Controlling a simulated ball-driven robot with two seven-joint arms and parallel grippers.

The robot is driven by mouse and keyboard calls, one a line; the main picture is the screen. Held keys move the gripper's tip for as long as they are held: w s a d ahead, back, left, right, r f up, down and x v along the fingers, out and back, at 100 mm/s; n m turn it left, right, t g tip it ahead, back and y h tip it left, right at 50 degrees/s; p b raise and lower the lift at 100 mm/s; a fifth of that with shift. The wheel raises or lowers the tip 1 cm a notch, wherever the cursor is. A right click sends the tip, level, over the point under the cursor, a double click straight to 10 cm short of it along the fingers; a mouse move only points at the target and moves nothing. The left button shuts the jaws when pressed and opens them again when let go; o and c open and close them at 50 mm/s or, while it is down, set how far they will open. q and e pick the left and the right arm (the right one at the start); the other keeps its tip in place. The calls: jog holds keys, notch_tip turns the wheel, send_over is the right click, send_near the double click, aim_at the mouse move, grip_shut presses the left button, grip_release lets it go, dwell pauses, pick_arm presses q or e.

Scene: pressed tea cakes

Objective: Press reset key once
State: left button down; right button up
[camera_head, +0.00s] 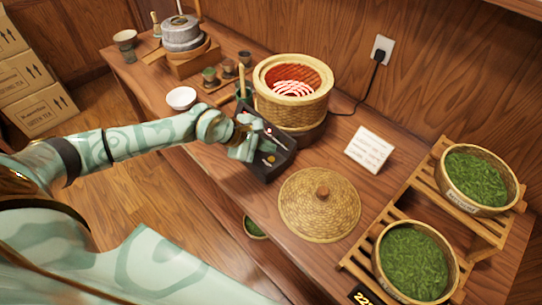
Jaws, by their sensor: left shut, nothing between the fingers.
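A dark control box (267,172) sits on the wooden counter in front of the woven steamer. Its sloped face shows a small red mark near the top and a round yellowish key (270,159) lower down. I cannot read which key is the reset key. My left gripper (248,149) is shut and empty. It is over the left part of the box face and hides some of it. I cannot tell whether its fingertips touch the face. My right gripper is not in view.
The woven steamer (291,107) with a glowing red inside stands behind the box. A woven lid (320,205) lies to the right. Tea baskets (415,262) sit on a slatted rack at right.

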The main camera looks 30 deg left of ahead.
pick_arm(q)
jog(key=shift+r+p, duration=1.15)
jog(key=shift+r, duration=0.65)
jog(key=shift+f, duration=0.1)
